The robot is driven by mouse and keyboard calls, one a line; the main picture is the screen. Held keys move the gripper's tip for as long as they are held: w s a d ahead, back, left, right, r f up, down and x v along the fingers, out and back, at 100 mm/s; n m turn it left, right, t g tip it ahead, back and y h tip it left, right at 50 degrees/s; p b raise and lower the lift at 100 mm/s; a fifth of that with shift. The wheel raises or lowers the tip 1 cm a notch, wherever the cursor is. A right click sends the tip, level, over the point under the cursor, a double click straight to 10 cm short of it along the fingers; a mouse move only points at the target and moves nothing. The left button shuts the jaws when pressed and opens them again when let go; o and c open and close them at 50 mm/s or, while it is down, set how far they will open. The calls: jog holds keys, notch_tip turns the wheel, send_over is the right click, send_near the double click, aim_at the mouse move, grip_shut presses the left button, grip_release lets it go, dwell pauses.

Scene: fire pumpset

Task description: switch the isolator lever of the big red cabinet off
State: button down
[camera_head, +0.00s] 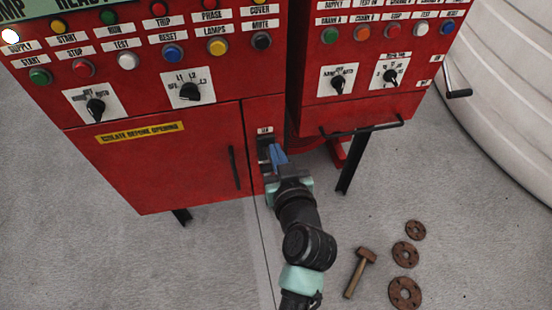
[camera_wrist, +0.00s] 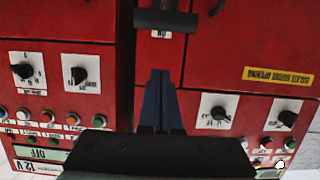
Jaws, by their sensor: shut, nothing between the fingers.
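The big red cabinet (camera_head: 165,165) stands at the left in the head view. Its isolator lever (camera_head: 264,144) is a dark handle on the narrow panel right of the door, below a small white label (camera_head: 265,130). In the wrist view, which is upside down, the lever (camera_wrist: 166,20) is a black crossbar at the top. My gripper (camera_head: 275,150) is in front of that panel, its blue fingers beside the lever and partly covering it. In the wrist view my gripper (camera_wrist: 160,73) is shut and empty, its tips apart from the crossbar in the picture. Contact cannot be told.
A smaller red cabinet (camera_head: 365,110) with a black front rail (camera_head: 362,130) stands close on the right. The door handle (camera_head: 234,168) is left of the lever. A hammer (camera_head: 359,272) and rusty flanges (camera_head: 405,254) lie on the floor. A white tank (camera_head: 505,90) is at the right.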

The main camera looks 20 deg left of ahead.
jog(key=x, duration=0.3)
jog(key=shift+r, duration=0.15)
jog(key=shift+s+d+f, duration=0.2)
jog(key=shift+s+f, duration=0.05)
jog(key=shift+f, duration=0.35)
jog(key=shift+s+d+f, duration=0.15)
jog(key=shift+s+f, duration=0.1)
jog(key=shift+f, duration=0.35)
jog(key=shift+s+d+f, duration=0.25)
jog(key=shift+s+f, duration=0.15)
jog(key=shift+f, duration=0.15)
jog(key=shift+f+b, duration=0.2)
jog(key=shift+b, duration=0.15)
jog(key=shift+f+b, duration=0.15)
jog(key=shift+b, duration=0.25)
jog(key=shift+s+d+f+t+b, duration=0.15)
jog(key=shift+s+t+b, duration=0.15)
jog(key=shift+b, duration=0.7)
